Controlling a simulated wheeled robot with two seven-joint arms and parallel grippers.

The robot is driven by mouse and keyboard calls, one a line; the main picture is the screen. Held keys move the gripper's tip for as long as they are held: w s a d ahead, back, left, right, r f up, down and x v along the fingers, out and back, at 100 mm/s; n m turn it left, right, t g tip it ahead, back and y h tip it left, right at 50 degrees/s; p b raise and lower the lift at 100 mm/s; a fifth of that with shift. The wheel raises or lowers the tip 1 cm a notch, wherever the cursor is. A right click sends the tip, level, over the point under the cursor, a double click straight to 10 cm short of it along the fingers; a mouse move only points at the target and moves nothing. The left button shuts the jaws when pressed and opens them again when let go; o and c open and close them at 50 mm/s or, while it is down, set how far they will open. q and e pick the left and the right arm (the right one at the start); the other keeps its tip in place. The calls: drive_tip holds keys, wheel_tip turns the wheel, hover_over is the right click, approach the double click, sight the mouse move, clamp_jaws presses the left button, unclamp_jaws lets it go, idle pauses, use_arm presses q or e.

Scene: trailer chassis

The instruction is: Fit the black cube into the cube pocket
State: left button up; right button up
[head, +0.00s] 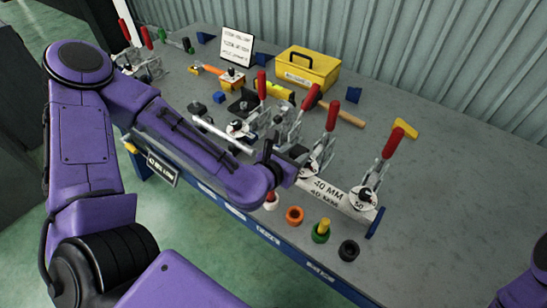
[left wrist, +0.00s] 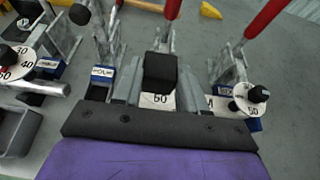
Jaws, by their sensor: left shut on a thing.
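The black cube (left wrist: 160,72) shows in the left wrist view, at the middle, between the finger ends of my left gripper (left wrist: 159,88). The gripper is shut on it. I cannot pick out the cube pocket in either view. My right gripper is out of view.
Toggle clamps with red handles (head: 387,143) stand along the grey bench (head: 450,185). A 40 MM bar (head: 335,195) lies near the front edge, with an orange ring (head: 294,215) and a black ring (head: 348,250). A yellow toolbox (head: 307,70) stands behind. The right bench area is clear.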

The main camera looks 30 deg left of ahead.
use_arm(q)
drive_tip(key=w+a+f, duration=0.1)
drive_tip(key=a+f, duration=0.2)
drive_tip(key=w+a+f+b, duration=0.1)
drive_tip(key=a+f, duration=0.1)
drive_tip(key=a, duration=0.2)
drive_tip(key=w+a+f+b, duration=0.1)
drive_tip(key=a+f, duration=0.2)
drive_tip(key=a, duration=0.1)
drive_tip(key=shift+w+a+f, duration=0.1)
drive_tip(key=shift+a+f, duration=0.05)
drive_tip(key=shift+f, duration=0.2)
wheel_tip(320, 180, down, 4)
drive_tip(key=shift+w+a+r+b, duration=0.1)
drive_tip(key=shift+r+b, duration=0.1)
drive_tip(key=shift+b, duration=0.25)
drive_tip(key=shift+r, duration=0.1)
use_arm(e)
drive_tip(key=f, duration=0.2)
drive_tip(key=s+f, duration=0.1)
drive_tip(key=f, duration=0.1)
use_arm(q)
drive_tip(key=o, duration=1.1)
drive_tip(key=shift+o, duration=0.2)
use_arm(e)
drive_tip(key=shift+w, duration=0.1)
